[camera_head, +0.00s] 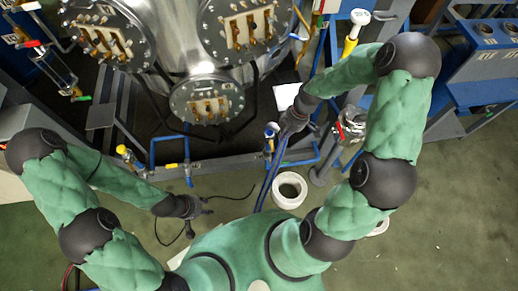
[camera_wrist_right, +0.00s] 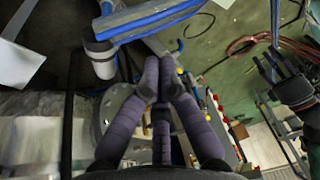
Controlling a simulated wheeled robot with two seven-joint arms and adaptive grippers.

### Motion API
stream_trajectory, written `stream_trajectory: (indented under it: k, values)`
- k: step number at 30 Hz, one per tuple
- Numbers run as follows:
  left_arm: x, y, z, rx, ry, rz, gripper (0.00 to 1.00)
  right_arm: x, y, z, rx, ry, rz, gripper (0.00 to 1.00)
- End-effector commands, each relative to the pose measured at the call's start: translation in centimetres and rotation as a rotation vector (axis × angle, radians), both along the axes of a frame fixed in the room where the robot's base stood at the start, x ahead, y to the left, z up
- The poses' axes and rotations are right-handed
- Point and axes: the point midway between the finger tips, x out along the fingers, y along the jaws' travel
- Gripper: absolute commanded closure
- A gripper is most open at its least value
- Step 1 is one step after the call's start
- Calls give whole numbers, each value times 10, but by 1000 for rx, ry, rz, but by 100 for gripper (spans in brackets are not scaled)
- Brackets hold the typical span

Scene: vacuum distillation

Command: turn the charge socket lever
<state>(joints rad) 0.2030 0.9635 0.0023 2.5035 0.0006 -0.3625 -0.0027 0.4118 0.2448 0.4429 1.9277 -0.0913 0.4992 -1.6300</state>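I cannot tell for certain which part is the charge socket lever. A blue-and-white valve fitting (camera_head: 270,131) stands on the blue pipework, just left of my right gripper (camera_head: 285,134).
The steel vessel (camera_head: 185,40) with round flanged ports stands behind a low frame. A yellow valve (camera_head: 123,150) is at left and a red-handled part (camera_head: 345,127) at right.

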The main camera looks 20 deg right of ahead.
Motion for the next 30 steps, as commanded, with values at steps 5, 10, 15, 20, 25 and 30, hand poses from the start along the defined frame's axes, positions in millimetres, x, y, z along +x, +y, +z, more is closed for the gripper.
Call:
stream_trajectory:
  k: [5, 10, 15, 20, 25, 30]
  values:
    - [0, 0, -1, 0, 1, -1, 60, 0, -5, 3, -2, -10, 49, 100]
    - [0, 0, -9, 0, 1, -1, 60, 0, 1, -19, -2, -8, 50, 100]
    - [0, 0, -21, 0, 1, -1, 60, 0, 11, -50, -1, -9, 47, 100]
    - [0, 0, -31, 0, 1, -1, 60, 0, 19, -78, -2, -9, 49, 100]
    - [0, 0, -43, 0, 0, 0, 60, -2, 24, -106, -2, -9, 46, 100]
    - [0, 0, -50, 0, 0, 0, 60, -4, 25, -122, -2, -10, 46, 100]
